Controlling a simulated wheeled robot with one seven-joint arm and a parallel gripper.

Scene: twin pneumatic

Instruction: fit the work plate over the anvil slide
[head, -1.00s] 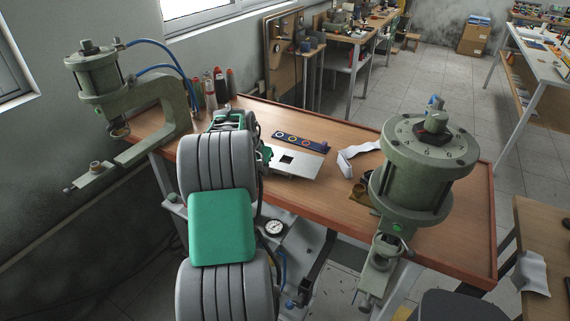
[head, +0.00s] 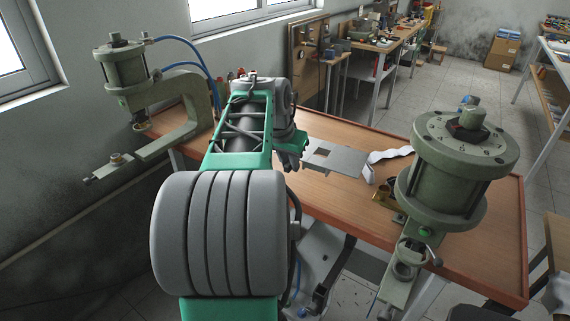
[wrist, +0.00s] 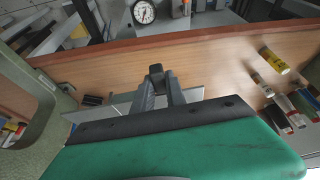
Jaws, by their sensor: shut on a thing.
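The work plate (head: 345,162), a thin grey sheet with a square hole, is beside my gripper (head: 304,147) above the wooden bench in the head view. My gripper is shut on its near edge; in the wrist view the fingers (wrist: 158,88) meet, with a strip of plate (wrist: 188,96) showing behind them. Two green presses stand at the bench. The left press has a low arm, apparently the anvil slide (head: 140,150), with a small brass-coloured post (head: 117,158). The right press has a similar lower arm with a ring (head: 405,266). The plate is apart from both.
The left press (head: 185,100) and right press (head: 452,160) are tall obstacles. A white curled strip (head: 388,154) and a brass part (head: 383,194) lie between the plate and the right press. Bench front is mostly clear.

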